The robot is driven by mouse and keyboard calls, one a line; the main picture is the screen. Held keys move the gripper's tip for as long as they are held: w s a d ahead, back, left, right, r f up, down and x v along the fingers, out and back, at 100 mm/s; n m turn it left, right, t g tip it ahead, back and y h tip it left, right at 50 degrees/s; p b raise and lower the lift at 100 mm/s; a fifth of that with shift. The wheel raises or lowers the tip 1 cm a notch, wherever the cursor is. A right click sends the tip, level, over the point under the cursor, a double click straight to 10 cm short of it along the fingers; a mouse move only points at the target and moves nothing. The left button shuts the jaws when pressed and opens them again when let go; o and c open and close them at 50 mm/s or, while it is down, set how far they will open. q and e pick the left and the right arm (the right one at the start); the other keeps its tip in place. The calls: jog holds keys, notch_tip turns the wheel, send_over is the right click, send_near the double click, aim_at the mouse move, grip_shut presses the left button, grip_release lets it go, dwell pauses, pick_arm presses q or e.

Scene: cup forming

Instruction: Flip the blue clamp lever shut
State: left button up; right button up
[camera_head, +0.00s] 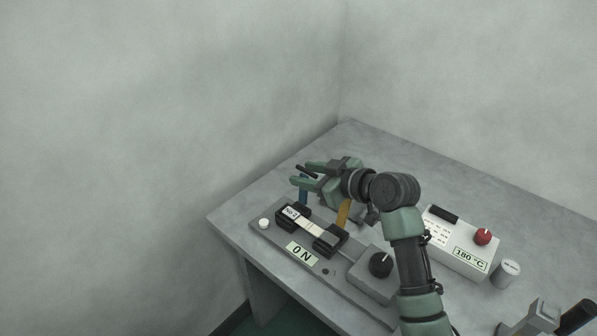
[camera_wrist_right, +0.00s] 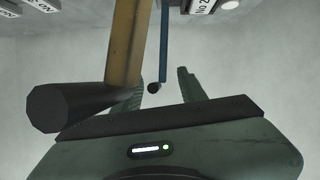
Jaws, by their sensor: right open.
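The blue clamp lever (camera_head: 303,190) stands upright at the left black clamp, labelled No 2 (camera_head: 290,212). In the right wrist view the blue lever (camera_wrist_right: 165,45) comes down from the top, with a small dark round end by the fingers. My right gripper (camera_head: 301,173) is open at the lever's top. Its two fingers (camera_wrist_right: 162,90) appear on either side of the dark end; contact cannot be told. My left gripper is in neither view.
An orange lever (camera_head: 343,213) stands at the right clamp (camera_head: 330,240), close beside my right gripper; its black grip (camera_wrist_right: 62,108) shows large in the wrist view. A pale strip (camera_head: 308,227) spans the clamps. A 180 °C box (camera_head: 460,243) and a small cylinder (camera_head: 505,272) stand right.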

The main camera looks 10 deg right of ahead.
jog(key=shift+x, duration=1.55)
grip_shut()
jog(key=shift+d+r, duration=0.1)
jog(key=shift+d, duration=0.05)
